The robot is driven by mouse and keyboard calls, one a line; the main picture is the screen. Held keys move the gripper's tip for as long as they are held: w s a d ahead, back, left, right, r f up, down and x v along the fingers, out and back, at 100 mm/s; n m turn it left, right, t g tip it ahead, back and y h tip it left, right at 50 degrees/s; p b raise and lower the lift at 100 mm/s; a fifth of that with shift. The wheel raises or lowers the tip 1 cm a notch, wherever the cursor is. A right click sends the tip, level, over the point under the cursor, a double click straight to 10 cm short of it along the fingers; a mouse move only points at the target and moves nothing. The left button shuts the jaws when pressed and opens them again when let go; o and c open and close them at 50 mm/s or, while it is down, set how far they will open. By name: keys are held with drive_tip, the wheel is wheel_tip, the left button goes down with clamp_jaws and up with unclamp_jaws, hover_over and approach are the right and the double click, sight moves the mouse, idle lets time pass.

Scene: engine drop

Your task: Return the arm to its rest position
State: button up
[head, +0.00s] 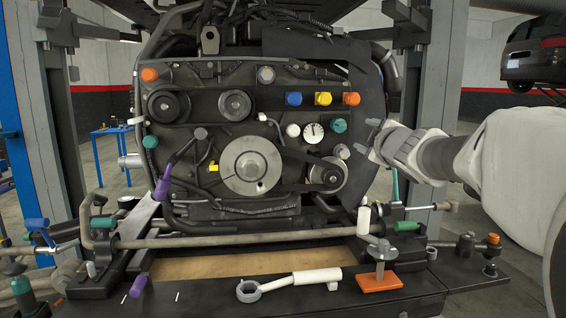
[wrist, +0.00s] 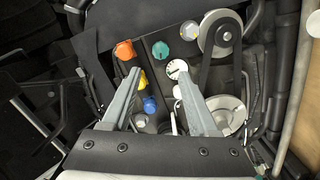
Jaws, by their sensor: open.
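My arm (head: 455,158) reaches in from the right in the head view. My gripper (head: 370,150) is at the right side of the engine (head: 210,135), in front of a dark panel. In the wrist view my gripper (wrist: 158,75) is open, with its two grey fingers apart and nothing held between them. Beyond the fingers are an orange knob (wrist: 124,50), a yellow knob (wrist: 143,80), a blue knob (wrist: 150,104), a teal knob (wrist: 160,50) and a white dial (wrist: 176,68). I cannot tell how far the fingertips are from the engine face.
A black bench (head: 220,300) below the engine holds a white-handled ring tool (head: 290,282) and an orange-based clamp (head: 380,275). A long bar (head: 250,238) crosses in front. Grey posts (head: 435,100) flank the engine. A car (head: 535,55) is at the back right.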

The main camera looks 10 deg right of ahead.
drive_tip(key=s+a+f+m+g+p, duration=0.2)
drive_tip(key=s+a+f+m+g, duration=0.2)
drive_tip(key=s, duration=0.7)
drive_tip(key=s+a+f+m+g+p, duration=0.3)
drive_tip(key=s+f, duration=0.3)
drive_tip(key=s, duration=0.5)
drive_tip(key=s+a+f+m+g+y+p, duration=0.1)
drive_tip(key=s+a+f+m+g+p, duration=0.2)
drive_tip(key=s, duration=0.9)
wheel_tip(320, 180, down, 3)
drive_tip(key=a+m+g, duration=0.2)
drive_tip(key=shift+m, duration=0.3)
drive_tip(key=shift+s+f, duration=0.1)
